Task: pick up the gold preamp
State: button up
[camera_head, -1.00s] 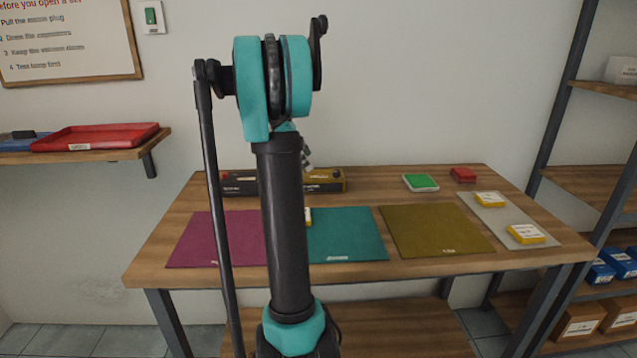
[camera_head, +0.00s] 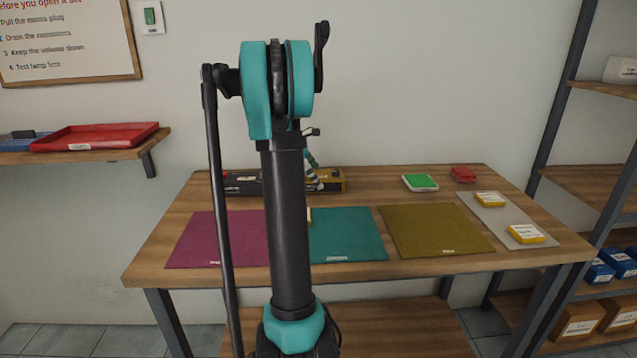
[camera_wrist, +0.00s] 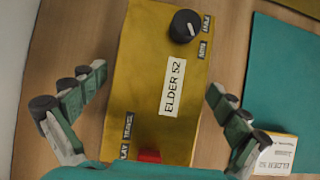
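The gold preamp (camera_wrist: 155,80) fills the middle of the wrist view, with a black knob, a red part and a label reading "ELDER 52". My gripper (camera_wrist: 155,86) is open, with one finger on each side of the preamp and gaps between the fingers and its sides. In the head view the gold preamp (camera_head: 333,181) stands at the back of the table, partly hidden by my arm. My gripper (camera_head: 315,180) shows there only in part, over the preamp.
A dark unit (camera_head: 240,184) stands left of the preamp. Magenta (camera_head: 215,240), teal (camera_head: 347,235) and olive mats (camera_head: 435,230) lie in front. A small yellow-and-white box (camera_wrist: 275,152) labelled "ELDER 52" sits right of my gripper. A green-topped item (camera_head: 420,182) stands further right.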

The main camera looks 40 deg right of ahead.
jog(key=c, duration=1.7)
